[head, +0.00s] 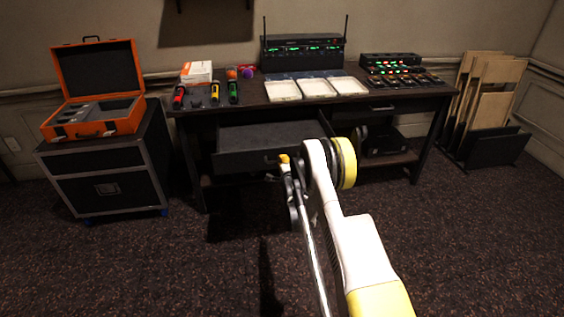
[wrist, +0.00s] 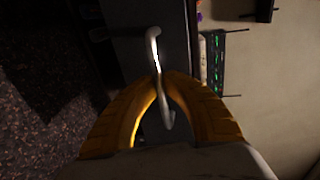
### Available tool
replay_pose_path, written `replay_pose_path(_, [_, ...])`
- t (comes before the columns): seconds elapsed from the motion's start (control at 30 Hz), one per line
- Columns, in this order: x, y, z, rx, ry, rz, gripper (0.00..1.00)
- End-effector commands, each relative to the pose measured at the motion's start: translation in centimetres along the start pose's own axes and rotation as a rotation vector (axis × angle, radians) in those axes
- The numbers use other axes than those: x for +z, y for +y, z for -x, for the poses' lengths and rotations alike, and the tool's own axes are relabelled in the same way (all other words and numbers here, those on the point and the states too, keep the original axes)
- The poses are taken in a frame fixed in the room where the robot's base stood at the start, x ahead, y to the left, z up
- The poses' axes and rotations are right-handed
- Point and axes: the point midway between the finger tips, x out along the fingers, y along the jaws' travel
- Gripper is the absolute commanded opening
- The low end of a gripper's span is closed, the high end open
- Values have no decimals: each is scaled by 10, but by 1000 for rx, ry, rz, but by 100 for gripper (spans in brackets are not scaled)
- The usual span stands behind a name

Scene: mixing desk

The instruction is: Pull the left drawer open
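The left drawer (head: 240,162) of the dark desk stands well out from the desk, and its dark, empty-looking inside shows from above. My gripper (head: 284,160) is at the drawer's front, toward its right half. In the wrist view the yellow fingers (wrist: 165,78) close around a thin silver bar handle (wrist: 154,48), their tips nearly meeting on it. The drawer's dark front (wrist: 175,30) is behind the handle. In the head view the handle is mostly hidden by my gripper.
The shut right drawer (head: 375,108) is beside it. The desk top (head: 255,97) carries radios, microphones and trays. An orange case (head: 95,125) sits on a black cabinet (head: 105,180) at left. The carpet (head: 150,265) in front is clear.

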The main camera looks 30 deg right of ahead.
Motion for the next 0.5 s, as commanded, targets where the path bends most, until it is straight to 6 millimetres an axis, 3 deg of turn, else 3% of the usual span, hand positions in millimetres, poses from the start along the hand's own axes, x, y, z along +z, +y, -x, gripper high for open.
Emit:
replay_pose_path(0.37, [0, -2, 0, -3, 1, 0, 0])
replay_pose_path(0.4, [0, -2, 0, -3, 1, 0, 3])
replay_pose_path(0.5, [0, -1, 0, -3, 1, 0, 32])
